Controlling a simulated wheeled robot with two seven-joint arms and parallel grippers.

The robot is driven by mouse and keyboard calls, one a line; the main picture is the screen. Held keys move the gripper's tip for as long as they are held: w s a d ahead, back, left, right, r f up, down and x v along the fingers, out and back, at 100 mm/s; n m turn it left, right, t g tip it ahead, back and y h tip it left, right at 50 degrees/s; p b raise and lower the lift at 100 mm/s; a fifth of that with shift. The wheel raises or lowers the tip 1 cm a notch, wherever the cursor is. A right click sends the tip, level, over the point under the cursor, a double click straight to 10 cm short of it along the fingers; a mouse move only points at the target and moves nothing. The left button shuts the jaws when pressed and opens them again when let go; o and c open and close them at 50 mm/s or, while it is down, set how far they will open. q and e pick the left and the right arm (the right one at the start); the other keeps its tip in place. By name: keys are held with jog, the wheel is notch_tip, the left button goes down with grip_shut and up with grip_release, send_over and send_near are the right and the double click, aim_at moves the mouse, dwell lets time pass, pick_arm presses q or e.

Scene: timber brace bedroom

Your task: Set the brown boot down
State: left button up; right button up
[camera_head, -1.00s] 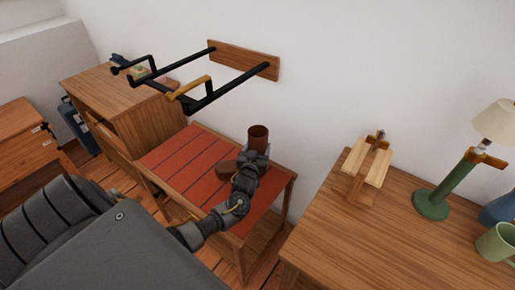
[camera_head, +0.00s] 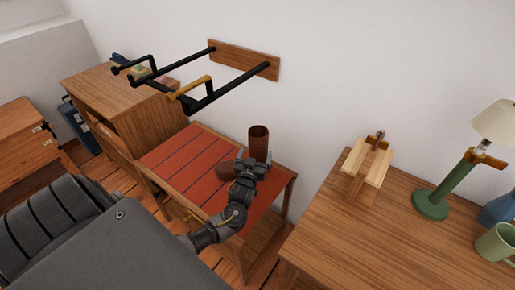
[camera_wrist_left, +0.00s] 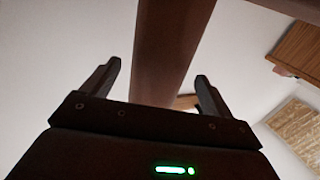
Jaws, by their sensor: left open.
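The brown boot (camera_head: 259,140) stands upright on the red slatted top of a small wooden table (camera_head: 184,165). Its shaft points up, and its toe lies to the left, partly hidden by my gripper. My left gripper (camera_head: 252,164) is just in front of the boot's shaft, low over the table. In the left wrist view the gripper's two fingers (camera_wrist_left: 155,85) are spread apart, with the boot shaft (camera_wrist_left: 168,50) rising beyond and between them. The fingers do not appear to press on it. My right gripper is not in view.
A wall rack with black bars (camera_head: 205,98) hangs above the table's far side. A wooden desk on the right holds a wooden stand (camera_head: 366,168), a green lamp (camera_head: 435,195) and a green mug (camera_head: 496,242). A wooden cabinet (camera_head: 135,105) stands behind left. The table's left part is bare.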

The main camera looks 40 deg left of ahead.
pick_arm(q)
jog(key=v, duration=0.8)
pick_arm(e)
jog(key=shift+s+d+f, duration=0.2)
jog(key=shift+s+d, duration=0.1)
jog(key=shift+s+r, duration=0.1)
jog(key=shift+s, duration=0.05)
